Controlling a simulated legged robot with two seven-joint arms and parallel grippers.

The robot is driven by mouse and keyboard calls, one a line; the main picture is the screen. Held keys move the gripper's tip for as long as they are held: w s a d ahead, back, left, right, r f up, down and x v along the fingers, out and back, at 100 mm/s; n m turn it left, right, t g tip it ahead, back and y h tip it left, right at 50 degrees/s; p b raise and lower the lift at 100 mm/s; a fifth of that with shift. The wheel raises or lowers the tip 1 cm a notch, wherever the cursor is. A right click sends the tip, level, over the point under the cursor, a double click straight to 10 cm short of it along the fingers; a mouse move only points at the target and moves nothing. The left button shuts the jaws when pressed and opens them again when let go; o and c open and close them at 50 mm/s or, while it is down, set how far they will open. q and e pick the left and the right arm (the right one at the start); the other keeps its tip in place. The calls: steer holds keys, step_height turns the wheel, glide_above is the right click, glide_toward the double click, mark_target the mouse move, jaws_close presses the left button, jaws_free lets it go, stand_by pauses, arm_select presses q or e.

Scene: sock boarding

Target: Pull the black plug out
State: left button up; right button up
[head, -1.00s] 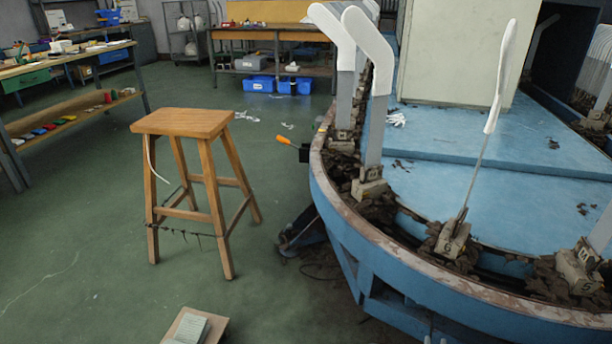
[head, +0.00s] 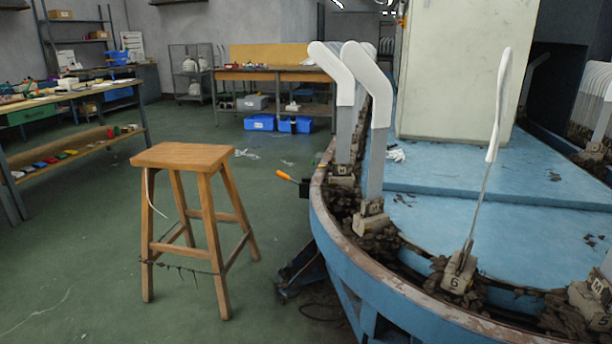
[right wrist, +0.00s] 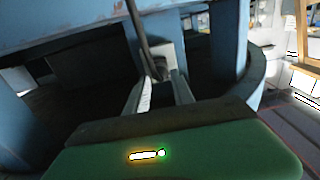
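I cannot make out a black plug for certain in either view. In the right wrist view, a dark cable or rod (right wrist: 139,35) runs down from the top to a pale block (right wrist: 166,58) under the blue machine. My right gripper (right wrist: 161,92) points at that shadowed space. Its two grey fingers stand apart with a dark gap between them, and I see nothing held. Whether the cable's lower end touches a finger is unclear. In the head view, a black box with an orange handle (head: 286,175) sticks out from the machine's left side. Neither gripper shows in the head view.
The round blue machine (head: 345,245) with white sock forms (head: 367,75) fills the right. A wooden stool (head: 188,156) stands on the green floor left of it. A dark pedal-like part (head: 300,275) sits low at the machine's base. Benches stand behind, with open floor at left.

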steer(key=shift+b+x, duration=1)
steer(key=shift+x, duration=2.55)
steer(key=shift+s+p, duration=0.2)
steer(key=shift+p, duration=0.1)
stand_by(0.3)
jaws_close()
steer(key=shift+o, duration=0.8)
jaws_free()
steer(key=shift+s+a, duration=0.1)
steer(key=shift+s, duration=0.05)
steer(key=p+v, duration=0.4)
steer(key=v, duration=0.3)
steer(key=shift+s, duration=0.35)
